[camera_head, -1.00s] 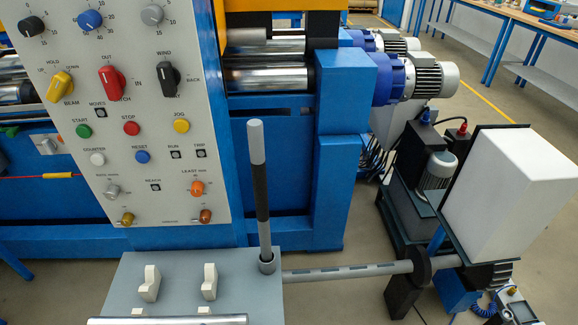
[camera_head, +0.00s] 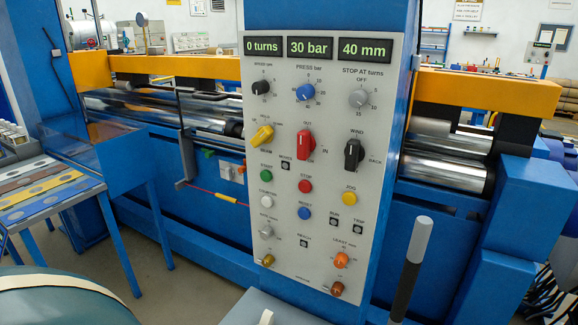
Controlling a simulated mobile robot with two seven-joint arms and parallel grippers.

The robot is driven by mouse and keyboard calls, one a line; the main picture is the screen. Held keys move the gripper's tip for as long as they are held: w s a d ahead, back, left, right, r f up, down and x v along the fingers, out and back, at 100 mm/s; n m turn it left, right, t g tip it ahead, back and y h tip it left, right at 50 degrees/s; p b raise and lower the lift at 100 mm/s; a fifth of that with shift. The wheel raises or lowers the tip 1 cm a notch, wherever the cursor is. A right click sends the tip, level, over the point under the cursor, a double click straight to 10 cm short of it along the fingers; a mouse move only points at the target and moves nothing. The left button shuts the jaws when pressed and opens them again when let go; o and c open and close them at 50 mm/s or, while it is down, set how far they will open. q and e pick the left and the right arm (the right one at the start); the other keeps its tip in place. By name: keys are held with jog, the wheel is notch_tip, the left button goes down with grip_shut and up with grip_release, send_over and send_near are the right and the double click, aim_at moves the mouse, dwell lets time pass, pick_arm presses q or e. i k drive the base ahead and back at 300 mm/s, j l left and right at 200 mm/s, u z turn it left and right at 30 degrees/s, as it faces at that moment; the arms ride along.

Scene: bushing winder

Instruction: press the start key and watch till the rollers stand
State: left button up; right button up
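The green start key (camera_head: 266,175) is on the left side of the grey control panel (camera_head: 284,206), left of the red stop key (camera_head: 305,186). Above, the displays read 0 turns (camera_head: 263,46), 30 bar (camera_head: 311,47) and 40 mm (camera_head: 363,49). The shiny rollers show left of the panel (camera_head: 150,113) and right of it (camera_head: 445,170); one still picture does not tell whether they turn. The run lamp (camera_head: 333,222) looks dark. Neither of my grippers is in view.
A blue table with several coloured strips (camera_head: 50,190) is at the left. A rounded teal shape (camera_head: 60,297) fills the lower left corner.

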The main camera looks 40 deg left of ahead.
aim_at(266, 176)
jog(key=u, duration=1.3)
